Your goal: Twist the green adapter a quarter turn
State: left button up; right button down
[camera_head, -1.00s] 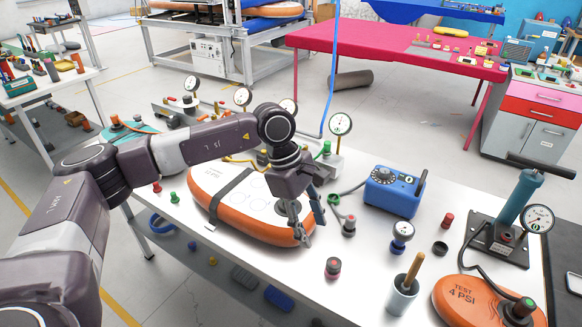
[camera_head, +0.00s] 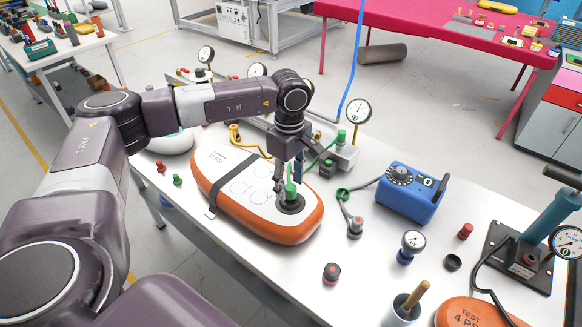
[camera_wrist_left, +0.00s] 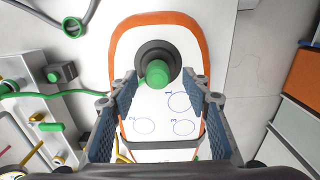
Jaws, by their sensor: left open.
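The green adapter (camera_head: 291,191) stands on the dark round valve (camera_head: 290,204) near the front right end of a white and orange inflatable board (camera_head: 222,170). The board lies on the white table with a dark strap across it. My left gripper (camera_head: 287,184) points down over the valve, with its fingers around the adapter's upper part. In the left wrist view the green adapter (camera_wrist_left: 157,73) shows between the two open blue-grey fingertips (camera_wrist_left: 159,82), with a visible gap on each side. Contact is not visible. My right gripper is out of view.
A blue box with a dial (camera_head: 409,192) stands to the right. A gauge manifold (camera_head: 343,152) with a green hose is just behind the gripper.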

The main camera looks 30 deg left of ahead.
pick_arm(q)
jog(key=shift+w+f, duration=0.25)
jog(key=shift+f, duration=0.8)
jog(key=shift+s+f, duration=0.1)
jog(key=shift+f, duration=0.15)
jog(key=c, duration=1.2)
jog(key=o, duration=0.4)
jog(key=c, duration=0.4)
jog(key=shift+o, duration=0.2)
jog(key=n, duration=0.5)
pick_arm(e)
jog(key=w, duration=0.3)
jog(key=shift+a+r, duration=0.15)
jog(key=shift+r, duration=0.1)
